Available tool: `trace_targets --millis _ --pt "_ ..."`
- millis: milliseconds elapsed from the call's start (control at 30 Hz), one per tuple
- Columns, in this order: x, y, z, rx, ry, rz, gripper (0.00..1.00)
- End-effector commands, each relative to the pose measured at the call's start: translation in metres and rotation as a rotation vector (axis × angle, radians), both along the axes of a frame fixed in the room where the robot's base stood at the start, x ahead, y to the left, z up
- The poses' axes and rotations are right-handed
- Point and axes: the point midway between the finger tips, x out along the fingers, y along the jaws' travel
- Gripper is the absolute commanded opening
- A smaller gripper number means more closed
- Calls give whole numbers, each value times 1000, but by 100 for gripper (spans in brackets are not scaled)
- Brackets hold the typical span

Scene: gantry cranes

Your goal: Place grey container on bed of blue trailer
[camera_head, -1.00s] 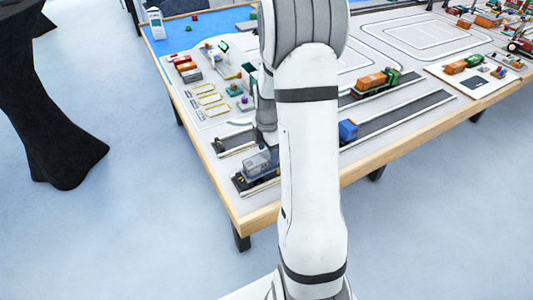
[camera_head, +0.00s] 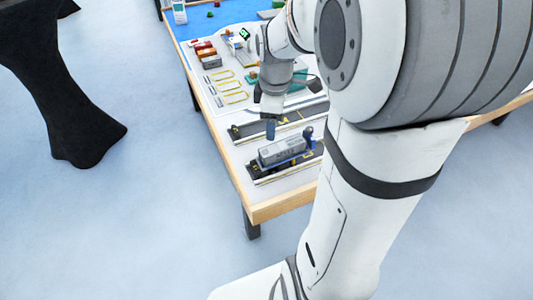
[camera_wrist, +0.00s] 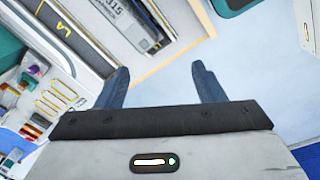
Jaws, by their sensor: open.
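The grey container (camera_head: 280,151) rests lengthwise on the bed of the blue trailer (camera_head: 308,134) near the table's front left corner. Only blue parts of the trailer show, at the container's right end and along its edge. My gripper (camera_head: 271,127) is above and behind the container, apart from it. In the wrist view my gripper (camera_wrist: 163,82) is open, with nothing between its two dark fingers. The container also shows in the wrist view (camera_wrist: 118,15) at the top, partly cut off by the frame edge.
A dark marked lane (camera_head: 245,131) lies behind the trailer. Small red, orange and grey containers (camera_head: 207,52) stand at the back left, beside yellow outlined bays (camera_head: 230,86). The wooden table edge (camera_head: 222,150) is close to the trailer. My arm hides the table's right side.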

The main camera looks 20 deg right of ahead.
Motion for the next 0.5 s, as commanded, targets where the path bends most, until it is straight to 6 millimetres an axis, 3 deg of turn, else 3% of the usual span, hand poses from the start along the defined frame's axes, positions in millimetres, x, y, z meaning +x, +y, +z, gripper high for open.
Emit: trace_targets --millis 100,300,500 --pt "-36 27 16 27 -52 -258 62" --pt "-92 59 26 102 -118 -680 62" --pt "-124 73 24 164 -147 -939 62"
